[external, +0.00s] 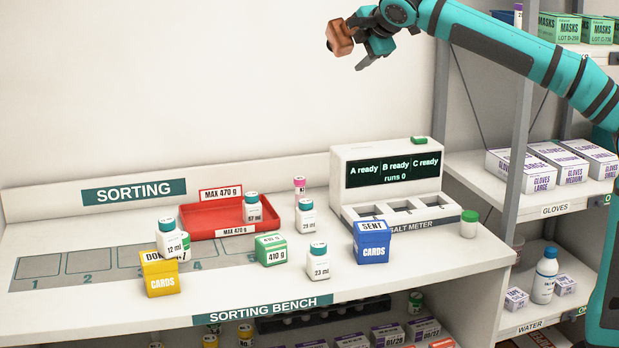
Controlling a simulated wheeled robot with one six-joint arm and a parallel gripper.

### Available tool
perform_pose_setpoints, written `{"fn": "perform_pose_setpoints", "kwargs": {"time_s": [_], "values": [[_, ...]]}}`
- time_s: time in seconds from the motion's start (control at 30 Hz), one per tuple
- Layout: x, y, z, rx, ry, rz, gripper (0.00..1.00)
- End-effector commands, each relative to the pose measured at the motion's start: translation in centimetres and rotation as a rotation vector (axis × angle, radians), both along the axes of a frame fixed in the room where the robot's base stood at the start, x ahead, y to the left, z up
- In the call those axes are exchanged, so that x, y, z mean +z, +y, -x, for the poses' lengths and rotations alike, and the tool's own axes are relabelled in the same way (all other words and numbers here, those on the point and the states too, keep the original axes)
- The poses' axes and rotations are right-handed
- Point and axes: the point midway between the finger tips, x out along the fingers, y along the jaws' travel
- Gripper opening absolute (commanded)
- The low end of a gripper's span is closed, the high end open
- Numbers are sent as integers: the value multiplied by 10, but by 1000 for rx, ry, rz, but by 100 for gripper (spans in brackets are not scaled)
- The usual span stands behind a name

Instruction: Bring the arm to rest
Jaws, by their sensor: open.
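My gripper (353,50) is at the top of the external view, raised high above the sorting bench (95,315) in front of the bare wall. Its jaws are open, with one finger pointing down and left. A brown block-like piece (340,37) shows at the other finger; I cannot tell whether it is part of the gripper or a separate thing. My teal arm reaches in from the right, in front of the shelves, and is well clear of the bench top.
The bench holds a red tray (184,222) with a bottle, a yellow card box (160,275), a blue card box (371,243), a green box (271,249), several bottles and a white salt meter (345,165). Shelves with glove boxes (522,171) stand at right. The air left of my gripper is free.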

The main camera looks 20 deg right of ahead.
Motion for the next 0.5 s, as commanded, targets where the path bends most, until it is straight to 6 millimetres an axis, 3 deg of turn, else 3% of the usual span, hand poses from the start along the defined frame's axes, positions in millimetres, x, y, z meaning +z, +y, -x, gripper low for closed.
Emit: {"fn": "perform_pose_setpoints", "kwargs": {"time_s": [0.1, 0.5], "values": [[11, -46, 9, -82, -47, -101, 61], [27, -176, 56, -291, -199, -465, 61]]}}
